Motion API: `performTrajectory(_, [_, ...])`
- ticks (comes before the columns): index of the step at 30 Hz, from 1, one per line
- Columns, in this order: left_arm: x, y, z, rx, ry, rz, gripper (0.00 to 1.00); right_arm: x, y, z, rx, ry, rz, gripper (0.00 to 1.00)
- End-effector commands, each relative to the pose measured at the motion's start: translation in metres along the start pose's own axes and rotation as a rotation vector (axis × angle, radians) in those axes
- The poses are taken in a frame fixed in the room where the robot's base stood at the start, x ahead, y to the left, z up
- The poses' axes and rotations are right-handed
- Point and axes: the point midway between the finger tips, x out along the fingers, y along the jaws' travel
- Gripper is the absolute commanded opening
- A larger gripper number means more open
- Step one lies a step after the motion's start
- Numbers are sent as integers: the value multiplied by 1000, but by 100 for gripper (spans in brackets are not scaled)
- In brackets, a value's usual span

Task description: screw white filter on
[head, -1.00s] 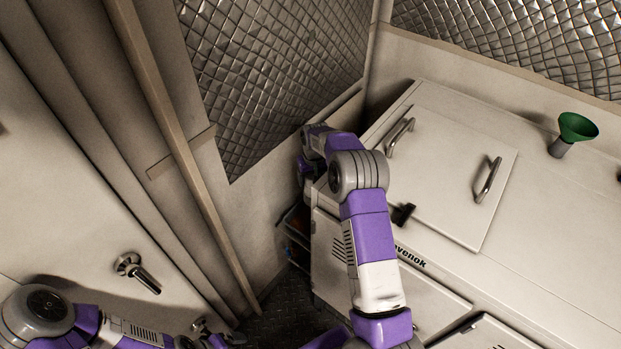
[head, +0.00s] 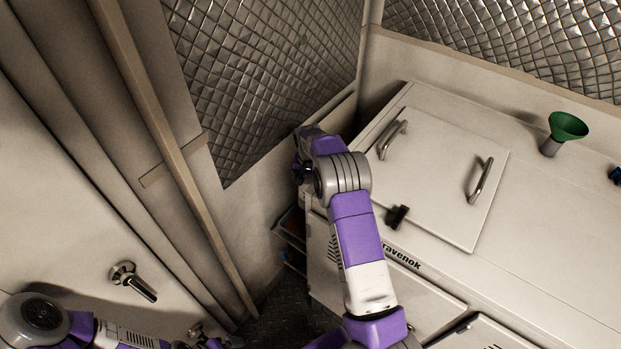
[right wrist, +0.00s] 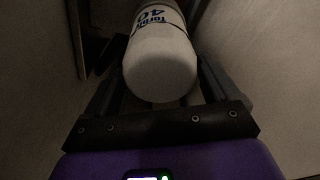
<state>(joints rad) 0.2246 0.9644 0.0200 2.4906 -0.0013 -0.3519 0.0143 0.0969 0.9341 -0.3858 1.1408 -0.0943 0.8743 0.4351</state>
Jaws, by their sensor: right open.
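The white filter (right wrist: 161,65) is a white cylinder with dark blue lettering, seen end-on in the right wrist view. My right gripper (right wrist: 160,82) is open, with one finger on each side of the filter. Whether the fingers touch it is too dark to tell. In the head view my right arm reaches to the left side of the chiller (head: 560,230); its gripper and the filter are hidden there. My left gripper (head: 208,338) is low at the left in the head view, partly cut off by the bottom edge, and its jaws are unclear.
The chiller top has a lid (head: 440,175) with two handles, a black latch (head: 397,217) and a green funnel (head: 567,127). A wall with a metal handle (head: 133,281) stands at the left. The gap between wall and chiller is narrow.

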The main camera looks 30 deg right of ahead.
Motion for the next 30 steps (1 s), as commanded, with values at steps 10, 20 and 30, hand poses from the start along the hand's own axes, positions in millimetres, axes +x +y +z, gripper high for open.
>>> performTrajectory(10, [4, -1, 0, 0, 0, 0, 98, 1, -7, 5, -354, -6, -47, 88])
performTrajectory(20, [3, -1, 0, 0, 0, 0, 98, 0, -17, 10, -831, -7, -106, 88])
performTrajectory(30, [0, 0, 0, 0, 0, 0, 98, 0, -26, 14, -1254, -6, -158, 88])
